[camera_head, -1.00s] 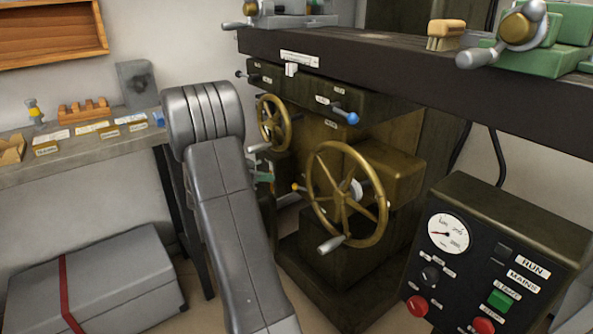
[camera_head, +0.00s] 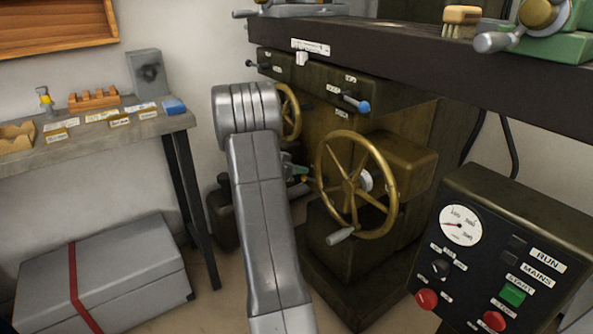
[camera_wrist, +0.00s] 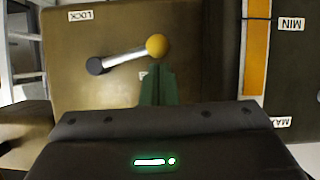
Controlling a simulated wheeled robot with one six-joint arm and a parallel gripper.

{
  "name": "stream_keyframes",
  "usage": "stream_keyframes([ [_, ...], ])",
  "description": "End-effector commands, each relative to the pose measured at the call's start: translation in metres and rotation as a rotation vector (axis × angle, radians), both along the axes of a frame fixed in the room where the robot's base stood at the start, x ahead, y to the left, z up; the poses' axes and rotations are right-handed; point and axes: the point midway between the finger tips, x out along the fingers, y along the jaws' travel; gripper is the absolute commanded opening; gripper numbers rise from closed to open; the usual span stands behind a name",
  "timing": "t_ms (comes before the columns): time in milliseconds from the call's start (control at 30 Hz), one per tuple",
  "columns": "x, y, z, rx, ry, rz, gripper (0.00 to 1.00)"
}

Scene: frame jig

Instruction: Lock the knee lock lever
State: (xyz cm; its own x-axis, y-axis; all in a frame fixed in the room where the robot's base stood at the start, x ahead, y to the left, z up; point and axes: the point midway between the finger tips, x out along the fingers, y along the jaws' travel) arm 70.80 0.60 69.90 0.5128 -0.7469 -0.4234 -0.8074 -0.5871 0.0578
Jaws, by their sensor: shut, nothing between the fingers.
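The knee lock lever shows in the wrist view as a silver rod (camera_wrist: 125,57) with a yellow ball knob (camera_wrist: 157,45) and a dark pivot at its left end. A LOCK label (camera_wrist: 81,15) sits on the brown panel above the pivot, upside down in this view. My gripper (camera_wrist: 157,72) has green fingers, shut and empty, with their tips just below the knob. I cannot tell whether they touch it. A second label is mostly hidden behind the fingers. In the head view my gripper (camera_head: 297,170) is small, left of the large handwheel, and the lever is barely visible.
The large brass handwheel (camera_head: 355,185) with its grey handle stands close right of my gripper. A smaller handwheel (camera_head: 289,112) is partly behind my arm. A black control box (camera_head: 505,255) is at the right. An orange scale strip (camera_wrist: 256,45) lies right of the lever.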

Motion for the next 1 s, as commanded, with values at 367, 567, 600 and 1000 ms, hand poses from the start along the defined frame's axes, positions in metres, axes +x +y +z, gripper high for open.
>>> stream_keyframes([
  [367,0.000,0.001,-0.003,-0.016,0.020,-0.001,0.00],
  [567,0.001,0.001,-0.005,-0.037,0.050,-0.001,0.00],
  [600,0.001,0.001,-0.006,-0.040,0.055,0.000,0.00],
  [1000,0.001,0.002,-0.018,-0.109,0.152,-0.001,0.00],
])
